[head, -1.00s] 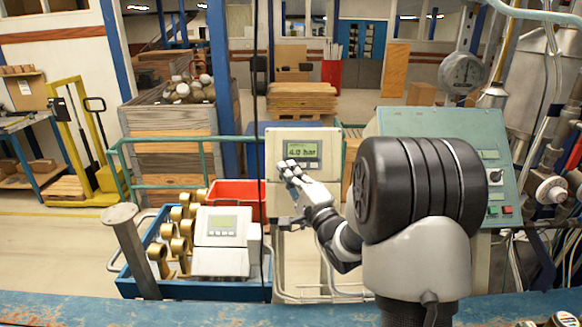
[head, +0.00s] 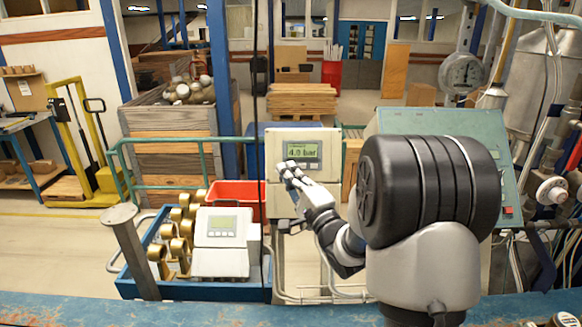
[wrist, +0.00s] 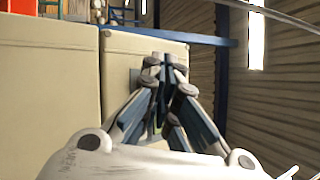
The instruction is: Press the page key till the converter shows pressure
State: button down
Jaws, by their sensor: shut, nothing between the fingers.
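The converter (head: 325,143) is a cream box with a green display (head: 302,150) that reads "4.0 bar". My gripper (head: 284,170) is at the lower left of the converter's face, just under the display, and covers the area where keys would sit. I cannot tell whether the fingertips touch it. In the wrist view my gripper (wrist: 166,62) is shut and empty, its fingers pointing at the cream casing (wrist: 118,62). The page key itself is hidden in both views.
A second, similar cream meter (head: 221,228) sits in a blue tray (head: 190,288) with brass fittings (head: 178,228) and a red bin (head: 232,192) behind. A green sloped console (head: 440,122) stands at right. A green rail (head: 160,139) runs behind.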

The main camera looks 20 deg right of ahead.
jog(key=s, duration=0.1)
jog(key=s+a+r, duration=0.1)
jog(key=s, duration=0.1)
jog(key=s+a, duration=0.1)
jog(key=shift+s+r, duration=0.25)
jog(key=shift+r, duration=0.1)
dwell(1.5)
jog(key=s+a+f+n+g+h, duration=0.1)
jog(key=s+a+f+n+g, duration=0.2)
jog(key=s, duration=0.7)
jog(key=s+a+f+n+g+b, duration=0.1)
jog(key=s+a+f+n+g, duration=0.2)
jog(key=s+n+g, duration=0.4)
jog(key=s+a+f+n+g+h, duration=0.1)
jog(key=s+a+f+n+g, duration=0.3)
jog(key=s, duration=1)
jog(key=f+n+g, duration=0.1)
jog(key=n+g, duration=0.1)
jog(key=n, duration=0.1)
jog(key=shift+s+h, duration=0.3)
jog(key=shift+s, duration=0.05)
